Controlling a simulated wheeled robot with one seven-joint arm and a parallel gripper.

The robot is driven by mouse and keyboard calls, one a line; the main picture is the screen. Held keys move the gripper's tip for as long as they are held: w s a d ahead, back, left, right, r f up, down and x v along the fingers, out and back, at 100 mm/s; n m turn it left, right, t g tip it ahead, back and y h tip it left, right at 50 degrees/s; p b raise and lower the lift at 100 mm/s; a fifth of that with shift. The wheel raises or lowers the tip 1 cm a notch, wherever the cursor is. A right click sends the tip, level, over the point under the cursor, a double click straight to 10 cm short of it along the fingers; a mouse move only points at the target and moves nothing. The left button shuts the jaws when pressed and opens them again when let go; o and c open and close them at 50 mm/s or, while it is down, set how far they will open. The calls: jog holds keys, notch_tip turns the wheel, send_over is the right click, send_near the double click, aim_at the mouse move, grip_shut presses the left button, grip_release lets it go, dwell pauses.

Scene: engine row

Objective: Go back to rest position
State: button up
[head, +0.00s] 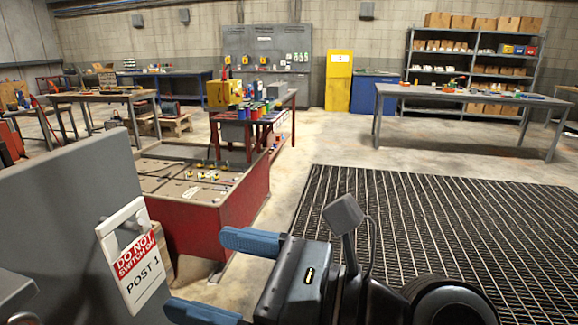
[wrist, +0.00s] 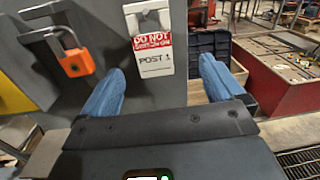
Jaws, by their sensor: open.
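My gripper (head: 228,275) is in the lower middle of the head view, with its two blue fingers apart and nothing between them. In the wrist view my gripper (wrist: 160,90) points at a grey panel (head: 70,215). A white and red tag (head: 132,255) reading "DO NOT SWITCH ON, POST 1" hangs on the panel, ahead of the fingers and apart from them. The tag also shows in the wrist view (wrist: 153,55), above the gap between the fingertips. An orange padlock (wrist: 75,62) hangs at the left in the wrist view.
A red bench with a tray top (head: 205,195) stands behind the panel. A dark floor grating (head: 420,215) lies to the right, clear of objects. A grey table (head: 470,97), shelves (head: 470,60) and a yellow cabinet (head: 339,80) are at the back.

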jog(key=s+d+f+n+t+h, duration=0.25)
jog(key=d+f+t+h, duration=0.25)
jog(key=d+f, duration=0.5)
jog(key=s+d+f+n+t+h, duration=0.2)
jog(key=s+d+f+t+h, duration=0.25)
jog(key=d+f, duration=0.6)
jog(key=s+d+f+n+t+h, duration=0.1)
jog(key=s+d+f+n+h, duration=0.1)
jog(key=s+d+n+h, duration=0.55)
jog(key=s+d+r+n, duration=0.1)
jog(key=s+r+n, duration=0.1)
jog(key=s+n, duration=0.2)
jog(key=s+d+r+n, duration=0.1)
jog(key=s+r+n, duration=0.2)
jog(key=s, duration=0.6)
jog(key=shift+s+d+n+t, duration=0.35)
jog(key=shift+n+t, duration=0.05)
jog(key=shift+t, duration=0.05)
jog(key=shift+c, duration=0.3)
dwell(0.5)
